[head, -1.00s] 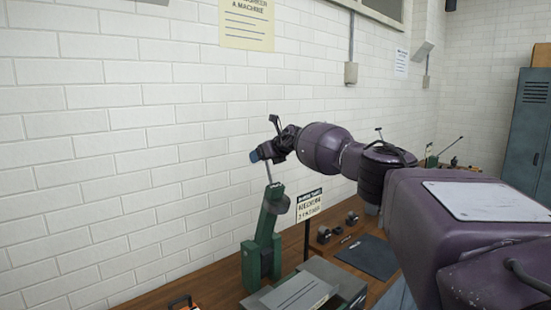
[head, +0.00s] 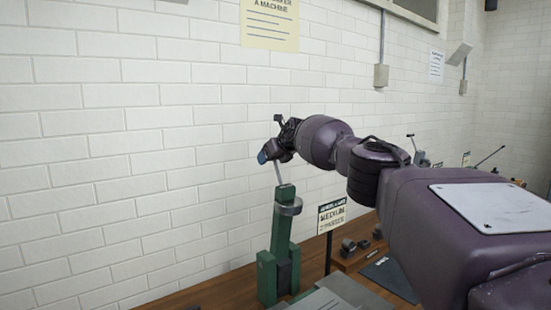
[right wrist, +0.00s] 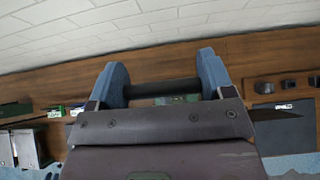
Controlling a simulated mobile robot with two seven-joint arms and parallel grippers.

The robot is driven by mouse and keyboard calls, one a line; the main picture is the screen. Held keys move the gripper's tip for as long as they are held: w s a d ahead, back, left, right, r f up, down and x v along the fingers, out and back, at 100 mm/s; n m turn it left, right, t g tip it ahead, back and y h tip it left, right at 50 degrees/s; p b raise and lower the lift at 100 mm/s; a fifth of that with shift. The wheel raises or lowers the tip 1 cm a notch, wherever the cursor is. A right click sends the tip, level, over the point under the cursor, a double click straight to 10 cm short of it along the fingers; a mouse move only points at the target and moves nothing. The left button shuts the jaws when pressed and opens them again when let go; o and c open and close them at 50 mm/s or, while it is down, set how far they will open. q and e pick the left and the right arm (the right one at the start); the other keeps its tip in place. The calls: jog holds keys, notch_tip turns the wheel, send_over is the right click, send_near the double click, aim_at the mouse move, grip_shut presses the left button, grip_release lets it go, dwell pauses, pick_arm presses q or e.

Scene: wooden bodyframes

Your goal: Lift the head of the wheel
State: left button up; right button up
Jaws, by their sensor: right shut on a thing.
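A green upright machine (head: 281,235) stands on the bench in the head view. A grey rounded part (head: 288,208) sits near its top, and a thin metal rod (head: 279,176) rises from the top. My right gripper (head: 268,154) is at the rod's upper end. In the right wrist view, the blue fingers of my right gripper (right wrist: 164,82) stand on either side of a dark round bar (right wrist: 160,89) and are shut on it. I cannot tell which part is the wheel head. My left gripper is not in view.
A sign (head: 332,214) stands just right of the machine. A wooden block with dark round parts (head: 358,252) and a dark mat (head: 392,278) lie farther right on the bench (head: 205,293). A white brick wall (head: 110,150) is close behind.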

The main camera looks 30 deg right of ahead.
jog(key=shift+a+f, duration=0.2)
jog(key=shift+f, duration=0.3)
jog(key=o, duration=1.3)
jog(key=shift+w, duration=0.35)
jog(key=shift+s+d+r, duration=0.2)
jog(key=shift+s+r, duration=0.15)
jog(key=shift+r, duration=0.05)
jog(key=shift+b+v, duration=0.55)
jog(key=shift+v, duration=0.55)
jog(key=b+v, duration=0.1)
jog(key=v, duration=0.7)
jog(key=shift+a, duration=0.15)
